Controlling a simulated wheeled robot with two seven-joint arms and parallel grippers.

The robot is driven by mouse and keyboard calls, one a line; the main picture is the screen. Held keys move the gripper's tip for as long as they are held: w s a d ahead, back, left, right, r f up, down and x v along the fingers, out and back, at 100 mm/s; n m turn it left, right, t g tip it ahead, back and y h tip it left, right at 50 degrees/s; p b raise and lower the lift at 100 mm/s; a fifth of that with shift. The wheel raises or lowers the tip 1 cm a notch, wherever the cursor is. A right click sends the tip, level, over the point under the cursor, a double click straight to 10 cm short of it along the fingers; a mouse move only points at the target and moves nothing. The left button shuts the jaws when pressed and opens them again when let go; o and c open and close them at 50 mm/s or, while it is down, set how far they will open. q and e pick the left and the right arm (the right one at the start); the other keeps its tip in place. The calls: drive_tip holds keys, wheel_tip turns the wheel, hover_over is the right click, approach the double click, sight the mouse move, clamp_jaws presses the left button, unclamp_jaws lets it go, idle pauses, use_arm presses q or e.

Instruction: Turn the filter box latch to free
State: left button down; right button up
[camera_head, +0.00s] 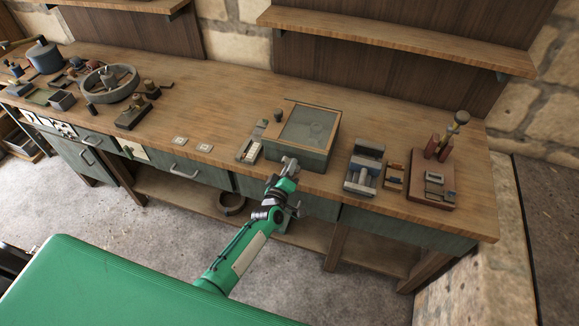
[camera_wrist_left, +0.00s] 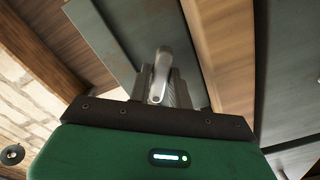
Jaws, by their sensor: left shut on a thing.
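The filter box (camera_head: 312,159) is a grey-green box with a wooden-framed lid, near the front edge of the workbench. My left gripper (camera_head: 289,164) is at its front wall, with its arm reaching up from below. In the left wrist view a pale metal latch lever (camera_wrist_left: 161,68) sticks out between my fingers (camera_wrist_left: 160,88), against the grey-green box wall (camera_wrist_left: 105,28). The gripper is shut on this latch. The fingers hide part of it, and its exact angle is hard to tell in the head view. My right gripper is not in view.
A small tray (camera_head: 249,150) stands close to the box's left side. A grey block fixture (camera_head: 364,170) and a red-brown stand (camera_head: 432,188) are on the right. A shelf (camera_head: 400,40) hangs above.

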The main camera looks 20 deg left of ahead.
use_arm(q)
drive_tip(key=m, duration=0.5)
drive_tip(key=shift+m+p, duration=0.3)
drive_tip(key=m, duration=0.5)
drive_tip(key=shift+f, duration=0.1)
drive_tip(key=shift+m, duration=0.3)
drive_tip(key=c, duration=1.4)
unclamp_jaws()
drive_tip(key=shift+s, duration=0.15)
drive_tip(key=shift+s+a+b, duration=0.15)
drive_tip(key=shift+s+b, duration=0.75)
drive_tip(key=shift+s, duration=2.5)
drive_tip(key=shift+s+a+b, duration=0.1)
drive_tip(key=shift+s+b, duration=0.8)
drive_tip(key=shift+s, duration=2.5)
